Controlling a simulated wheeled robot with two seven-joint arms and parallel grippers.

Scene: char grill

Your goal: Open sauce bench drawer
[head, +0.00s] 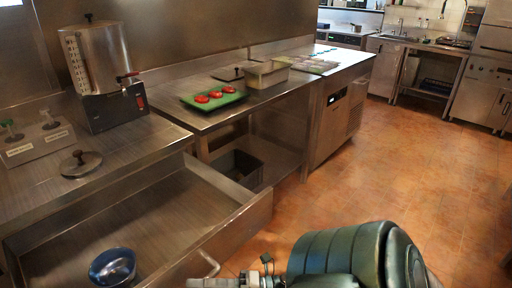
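The sauce bench drawer (238,218) is pulled far out of the bench at the left, so its inside shows. A small blue and metal bowl (113,266) sits in the drawer near the bottom edge of the view. The drawer's bar handle (208,264) is on its front, partly visible. The end of my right arm, with part of the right gripper (228,283), is at the bottom edge just below the handle. Its fingers are mostly cut off, and I cannot tell whether they touch the handle. My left gripper is not in view.
A lid (82,164), a metal dispenser (97,70) and a pump unit (38,141) stand on the bench top. A green tray (214,101) with red slices is on the farther counter. The tiled floor (400,170) to the right is clear.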

